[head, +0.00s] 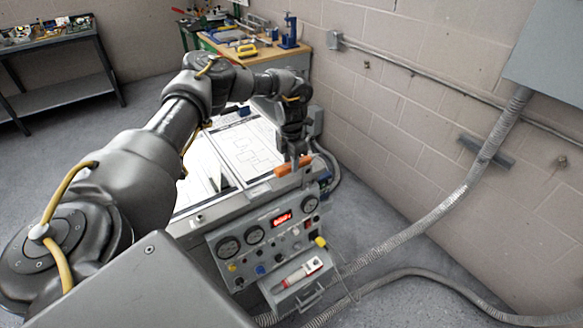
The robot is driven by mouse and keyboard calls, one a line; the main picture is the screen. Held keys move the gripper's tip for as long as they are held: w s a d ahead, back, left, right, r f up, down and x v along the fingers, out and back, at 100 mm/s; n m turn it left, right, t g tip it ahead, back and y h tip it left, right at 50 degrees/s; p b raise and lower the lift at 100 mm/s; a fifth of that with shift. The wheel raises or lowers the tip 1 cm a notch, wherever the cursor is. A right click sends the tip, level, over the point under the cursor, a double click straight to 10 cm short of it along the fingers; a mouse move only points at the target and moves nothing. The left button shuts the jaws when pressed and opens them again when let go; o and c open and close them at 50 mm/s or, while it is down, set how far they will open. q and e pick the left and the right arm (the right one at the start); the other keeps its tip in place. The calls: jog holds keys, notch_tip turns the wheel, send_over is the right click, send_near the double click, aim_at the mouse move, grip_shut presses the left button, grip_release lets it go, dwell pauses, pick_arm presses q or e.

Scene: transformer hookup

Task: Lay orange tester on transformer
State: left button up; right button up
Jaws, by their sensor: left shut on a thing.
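The orange tester (297,165) is a small orange bar at the far right edge of the grey cabinet, which I take to be the transformer (205,218). The cabinet has a sloped front panel with round gauges and a lit red display. My left gripper (293,158) points down and is shut on the orange tester, with the fingers partly covering it. I cannot tell whether the tester touches the surface below or hangs just above it. My right gripper is out of view.
White diagram sheets (242,148) lie behind the panel, partly hidden by my left arm. A red and white device (298,274) rests on the front ledge. Grey conduits (455,196) run along the right. A workbench (262,54) with tools stands at the back, against the block wall.

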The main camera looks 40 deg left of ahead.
pick_arm(q)
jog(key=shift+w+f, duration=0.2)
notch_tip(320, 180, down, 2)
jog(key=shift+p, duration=0.85)
jog(key=shift+f, duration=0.55)
jog(key=o, duration=1)
jog(key=shift+f, duration=0.1)
jog(key=shift+c, duration=0.2)
